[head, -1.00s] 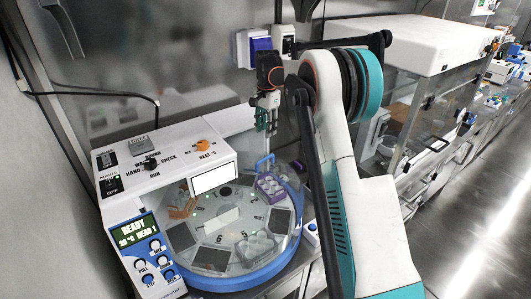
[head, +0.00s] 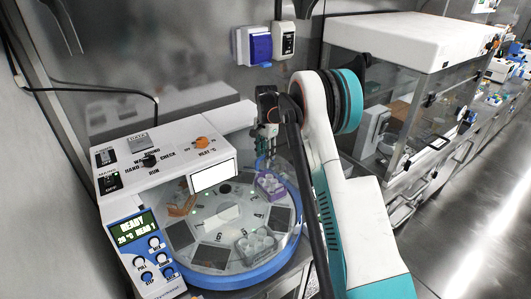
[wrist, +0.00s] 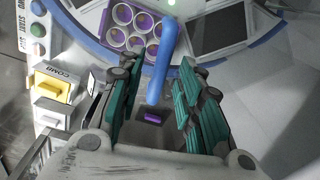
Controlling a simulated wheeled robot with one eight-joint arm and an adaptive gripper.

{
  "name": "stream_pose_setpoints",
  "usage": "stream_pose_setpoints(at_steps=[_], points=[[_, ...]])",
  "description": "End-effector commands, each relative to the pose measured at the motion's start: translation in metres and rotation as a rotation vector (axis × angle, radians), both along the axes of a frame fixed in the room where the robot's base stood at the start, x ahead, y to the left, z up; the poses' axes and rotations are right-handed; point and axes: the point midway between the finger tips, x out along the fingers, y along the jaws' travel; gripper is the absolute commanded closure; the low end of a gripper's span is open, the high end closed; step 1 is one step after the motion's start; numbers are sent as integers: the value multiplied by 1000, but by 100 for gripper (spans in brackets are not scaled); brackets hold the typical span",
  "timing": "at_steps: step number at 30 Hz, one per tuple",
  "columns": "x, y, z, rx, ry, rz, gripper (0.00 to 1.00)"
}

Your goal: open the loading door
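The lab machine (head: 165,160) stands on the bench with a round, blue-rimmed carousel under what looks like a clear cover. A blue bar handle (wrist: 162,62) stands at the cover's back edge, and its top shows in the head view (head: 262,163). I cannot make out the door's outline. My gripper (head: 267,142) points down just above the handle. In the wrist view my gripper (wrist: 157,92) is open, with its teal-padded fingers on either side of the handle and gaps on both sides. The door looks closed.
A purple rack with wells (wrist: 134,28) sits on the carousel near the handle. A yellow button (wrist: 54,83) is left of my fingers. The machine's white control housing (head: 165,150) rises on the left. A glass-fronted cabinet (head: 400,90) stands to the right.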

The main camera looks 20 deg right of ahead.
Motion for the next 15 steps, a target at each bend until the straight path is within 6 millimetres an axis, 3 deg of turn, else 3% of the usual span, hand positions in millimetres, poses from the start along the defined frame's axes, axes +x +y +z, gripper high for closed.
stream_pose_setpoints(at_steps=[5, 9, 15], points=[[0, 0, 0, 0, 0, 0, 67], [0, 0, 0, 0, 0, 0, 99], [0, 0, 0, 0, 0, 0, 100]])
